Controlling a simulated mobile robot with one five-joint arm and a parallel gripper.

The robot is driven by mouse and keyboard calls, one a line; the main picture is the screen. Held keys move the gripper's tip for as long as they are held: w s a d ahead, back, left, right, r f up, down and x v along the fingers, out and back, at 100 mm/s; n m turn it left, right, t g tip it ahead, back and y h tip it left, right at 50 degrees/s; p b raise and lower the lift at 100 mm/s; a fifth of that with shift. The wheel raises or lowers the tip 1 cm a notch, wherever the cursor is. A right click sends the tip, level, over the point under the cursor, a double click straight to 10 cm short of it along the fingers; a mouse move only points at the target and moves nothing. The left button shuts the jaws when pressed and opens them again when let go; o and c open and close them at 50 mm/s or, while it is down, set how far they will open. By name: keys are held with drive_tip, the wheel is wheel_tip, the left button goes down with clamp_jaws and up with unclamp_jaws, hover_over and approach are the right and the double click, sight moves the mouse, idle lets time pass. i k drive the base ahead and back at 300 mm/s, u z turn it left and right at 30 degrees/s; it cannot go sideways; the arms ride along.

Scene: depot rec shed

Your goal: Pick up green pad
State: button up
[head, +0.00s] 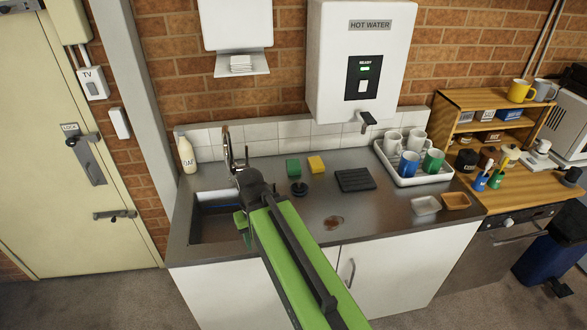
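A green pad (293,169) lies on the steel counter behind the sink area, just left of a yellow sponge (316,164). My green arm reaches up from the bottom of the head view to the right edge of the sink. The dark end of my arm, with my gripper (250,187), is left of and nearer than the green pad, apart from it in the picture. I cannot make out the fingers, so whether they are open or shut is unclear. The pad is in plain view.
The sink (210,222) and tap (230,150) are at the left. A black round item (299,188) sits just in front of the pad. A dark ribbed mat (355,180), a brown stain (333,222) and a white rack (418,180) with mugs are to the right.

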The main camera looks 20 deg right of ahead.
sight(294, 168)
drive_tip(key=u, duration=2.15)
drive_tip(key=k, duration=0.95)
drive_tip(key=z, duration=0.85)
drive_tip(key=i, duration=1)
drive_tip(key=z, duration=0.3)
